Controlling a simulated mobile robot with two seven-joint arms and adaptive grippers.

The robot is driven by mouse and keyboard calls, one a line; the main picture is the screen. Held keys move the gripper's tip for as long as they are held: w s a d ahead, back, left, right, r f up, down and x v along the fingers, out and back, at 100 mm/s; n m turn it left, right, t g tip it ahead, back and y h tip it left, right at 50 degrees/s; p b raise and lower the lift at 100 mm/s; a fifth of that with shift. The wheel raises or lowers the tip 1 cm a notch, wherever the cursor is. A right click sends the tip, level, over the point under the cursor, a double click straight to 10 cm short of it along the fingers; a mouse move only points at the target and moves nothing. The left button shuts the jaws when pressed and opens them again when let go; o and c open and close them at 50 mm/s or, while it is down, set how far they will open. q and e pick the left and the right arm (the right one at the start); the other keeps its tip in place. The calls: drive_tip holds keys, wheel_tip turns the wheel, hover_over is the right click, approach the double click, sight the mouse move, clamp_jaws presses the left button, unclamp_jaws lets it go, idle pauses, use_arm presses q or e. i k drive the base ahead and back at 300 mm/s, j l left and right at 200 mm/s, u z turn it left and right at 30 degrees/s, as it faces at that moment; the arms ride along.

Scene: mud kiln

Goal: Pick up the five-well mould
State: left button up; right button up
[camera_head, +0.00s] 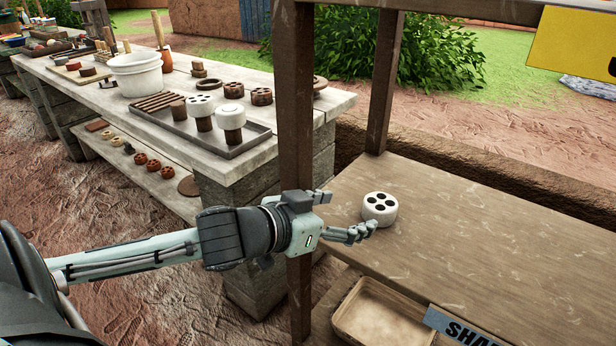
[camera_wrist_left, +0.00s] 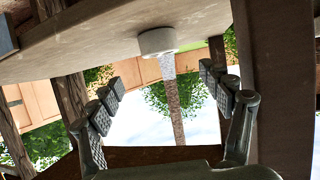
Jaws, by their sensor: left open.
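The five-well mould (camera_head: 380,208) is a short, white, round block with several dark wells in its top. It stands upright on the wooden shelf top, near its left end. My left gripper (camera_head: 350,214) is just left of the mould, with fingers spread and nothing between them. One finger reaches close to the mould's near side; I cannot tell whether it touches. In the left wrist view the mould (camera_wrist_left: 157,41) shows beyond the open fingertips (camera_wrist_left: 160,80), roughly centred between them and toward the top of the picture. My right gripper is in neither view.
The wooden shelf top (camera_head: 480,235) is mostly bare right of the mould. A dark post (camera_head: 294,110) stands beside my left wrist, another (camera_head: 383,80) behind the mould. A shallow tray (camera_head: 380,315) sits lower in front. A workbench (camera_head: 235,165) at left holds a white bowl (camera_head: 137,75) and other moulds.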

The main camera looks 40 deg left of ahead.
sight(199, 106)
drive_tip(key=u, duration=1.7)
